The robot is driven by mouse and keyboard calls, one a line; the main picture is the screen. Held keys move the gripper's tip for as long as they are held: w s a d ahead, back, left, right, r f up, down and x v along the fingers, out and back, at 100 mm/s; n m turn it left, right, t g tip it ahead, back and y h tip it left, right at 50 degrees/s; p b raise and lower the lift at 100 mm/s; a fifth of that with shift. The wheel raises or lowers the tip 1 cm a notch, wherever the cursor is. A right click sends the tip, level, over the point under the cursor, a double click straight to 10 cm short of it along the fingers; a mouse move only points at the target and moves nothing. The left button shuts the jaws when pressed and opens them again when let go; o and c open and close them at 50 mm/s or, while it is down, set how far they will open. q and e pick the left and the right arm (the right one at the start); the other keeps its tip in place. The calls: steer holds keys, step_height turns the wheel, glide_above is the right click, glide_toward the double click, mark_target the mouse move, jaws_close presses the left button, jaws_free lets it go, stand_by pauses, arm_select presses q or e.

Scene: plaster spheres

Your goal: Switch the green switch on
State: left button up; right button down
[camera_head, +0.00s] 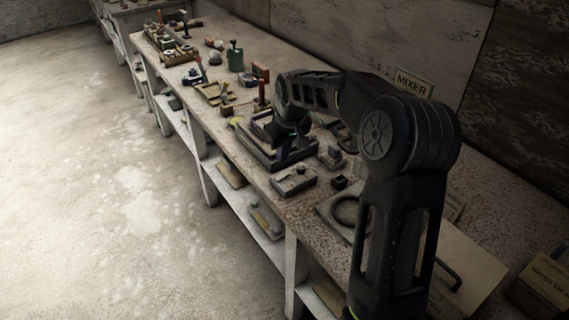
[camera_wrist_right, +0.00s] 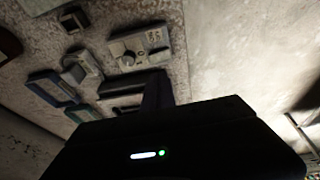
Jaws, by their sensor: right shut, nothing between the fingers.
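My right arm reaches over the workbench, and its gripper (camera_head: 289,160) is low over the bench top, pointing down beside a dark tray-like frame. The gripper is shut and empty. In the right wrist view my gripper's dark body fills the bottom, with one finger (camera_wrist_right: 158,95) showing. Near it lie a small dark greenish device (camera_wrist_right: 85,113) and a bluish one (camera_wrist_right: 52,88), both dim. I cannot tell which thing is the green switch, or its position. My left gripper is not in view.
A grey box with a round knob (camera_wrist_right: 128,54) lies close by; a grey box (camera_head: 293,181) sits near the bench's front edge. A dark green container (camera_head: 235,57) stands farther back. A MIXER sign (camera_head: 413,82) is at the wall. The floor (camera_head: 90,180) at left is clear.

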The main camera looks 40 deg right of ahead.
mark_target(283, 173)
steer(key=shift+s+d+p+x, duration=0.1)
steer(key=shift+s+p+x, duration=0.1)
steer(key=shift+x, duration=0.7)
steer(key=shift+s+d+p+x, duration=0.1)
steer(key=shift+s+p+x, duration=0.05)
steer(key=shift+x, duration=0.75)
steer(key=shift+s+d+p+x, duration=0.1)
steer(key=shift+s+p+x, duration=0.1)
steer(key=shift+x, duration=0.75)
steer(key=shift+f, duration=0.15)
